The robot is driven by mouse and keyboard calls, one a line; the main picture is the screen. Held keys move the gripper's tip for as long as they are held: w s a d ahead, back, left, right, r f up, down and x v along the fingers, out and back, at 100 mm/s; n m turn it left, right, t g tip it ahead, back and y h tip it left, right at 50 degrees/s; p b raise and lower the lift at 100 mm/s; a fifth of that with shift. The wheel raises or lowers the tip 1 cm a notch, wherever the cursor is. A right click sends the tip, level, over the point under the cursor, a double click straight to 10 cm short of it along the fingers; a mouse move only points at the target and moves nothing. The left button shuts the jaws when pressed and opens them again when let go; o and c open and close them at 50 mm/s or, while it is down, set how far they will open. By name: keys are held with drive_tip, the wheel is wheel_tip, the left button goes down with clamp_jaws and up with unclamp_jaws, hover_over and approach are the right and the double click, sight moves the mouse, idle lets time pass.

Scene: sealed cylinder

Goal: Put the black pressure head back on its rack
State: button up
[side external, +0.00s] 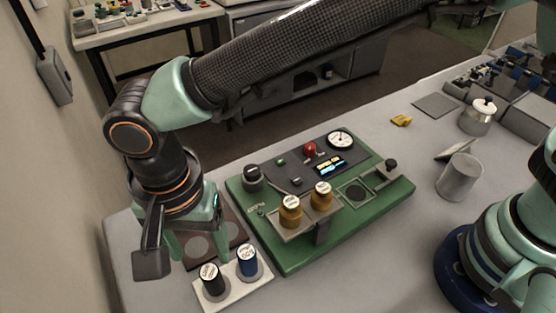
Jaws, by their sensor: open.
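A black cylinder with a white-labelled top (212,282) stands upright in the left place of a white rack (236,291) at the front edge. It looks like the black pressure head. A blue cylinder with a white-labelled top (247,262) stands beside it in the right place. My gripper (196,241) points down over a dark brown plate with pale round spots (236,233), just behind the rack. It is open, and nothing shows between its fingers. It is apart from the black cylinder in the picture; the fingers hide part of the plate.
Right of the rack is a green console (292,254) with a gauge (340,139), a red knob (310,149) and two amber, white-topped cylinders on a raised grey holder. A grey cylinder (459,178) stands farther right. Bare table lies between console and grey cylinder.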

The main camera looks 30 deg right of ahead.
drive_tip(key=shift+r, duration=0.4)
drive_tip(key=w+d+r+n+t, duration=0.1)
drive_tip(key=w+d+r, duration=0.2)
drive_tip(key=d, duration=0.3)
drive_tip(key=w+d+r+n+y, duration=0.1)
drive_tip(key=w+d+r, duration=0.2)
drive_tip(key=d, duration=0.3)
drive_tip(key=w+d+r+n+t, duration=0.1)
drive_tip(key=w+d+r, duration=0.25)
drive_tip(key=d, duration=0.35)
drive_tip(key=s+d+n+t, duration=0.1)
drive_tip(key=s+d+n, duration=0.1)
drive_tip(key=d, duration=0.9)
drive_tip(key=s+d+r+n+t+h, duration=0.1)
drive_tip(key=s+d+t, duration=0.1)
drive_tip(key=d, duration=0.9)
drive_tip(key=shift+s+d+r+n+t, duration=0.3)
drive_tip(key=shift+s+n, duration=0.1)
drive_tip(key=shift+s, duration=0.5)
